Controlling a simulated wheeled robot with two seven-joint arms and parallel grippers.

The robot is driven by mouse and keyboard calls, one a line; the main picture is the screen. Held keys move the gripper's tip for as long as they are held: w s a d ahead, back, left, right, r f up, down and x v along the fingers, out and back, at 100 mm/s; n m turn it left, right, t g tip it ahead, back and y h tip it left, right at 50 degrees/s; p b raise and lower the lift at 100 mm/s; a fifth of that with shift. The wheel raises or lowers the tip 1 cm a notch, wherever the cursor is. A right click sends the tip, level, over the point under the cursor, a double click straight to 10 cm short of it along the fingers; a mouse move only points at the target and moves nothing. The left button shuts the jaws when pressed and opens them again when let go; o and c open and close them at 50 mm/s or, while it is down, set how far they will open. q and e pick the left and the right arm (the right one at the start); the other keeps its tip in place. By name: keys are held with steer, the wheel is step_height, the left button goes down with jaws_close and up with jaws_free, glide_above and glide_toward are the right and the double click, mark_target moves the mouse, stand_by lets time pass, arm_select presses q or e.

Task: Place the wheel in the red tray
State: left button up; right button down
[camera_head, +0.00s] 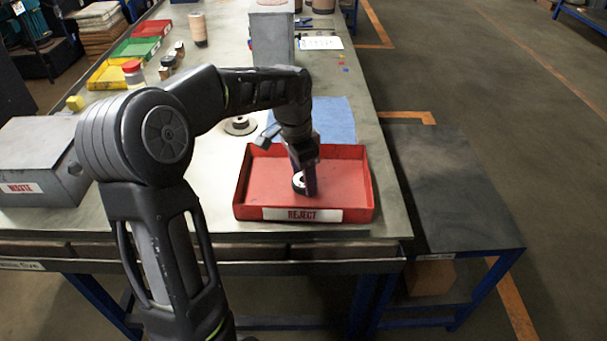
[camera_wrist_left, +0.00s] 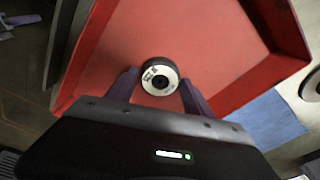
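The wheel (camera_head: 298,181) is a small disc with a pale, printed face and a dark centre hole. It is inside the red tray (camera_head: 345,211), labelled REJECT, at the table's front right. In the left wrist view the wheel (camera_wrist_left: 160,77) sits between the two purple fingertips, against the red tray floor (camera_wrist_left: 215,50). My left gripper (camera_head: 305,183) points down into the tray and appears closed on the wheel's sides. Whether the wheel touches the tray floor is hard to tell. My right gripper is in neither view.
Another disc (camera_head: 240,125) lies on the table behind the tray, near a blue cloth (camera_head: 335,115). A grey block (camera_head: 271,38) stands farther back. A grey WASTE box (camera_head: 40,150) is at left. Yellow (camera_head: 112,76), green (camera_head: 134,48) and red trays line the left edge.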

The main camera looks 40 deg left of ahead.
mark_target(298, 182)
arm_select(q)
steer(key=shift+o, duration=1.4)
step_height(298, 182, up, 12)
steer(key=s, duration=0.1)
steer(key=shift+s+a+r+p, duration=0.15)
steer(key=shift+a+p, duration=0.15)
steer(key=shift+a, duration=0.05)
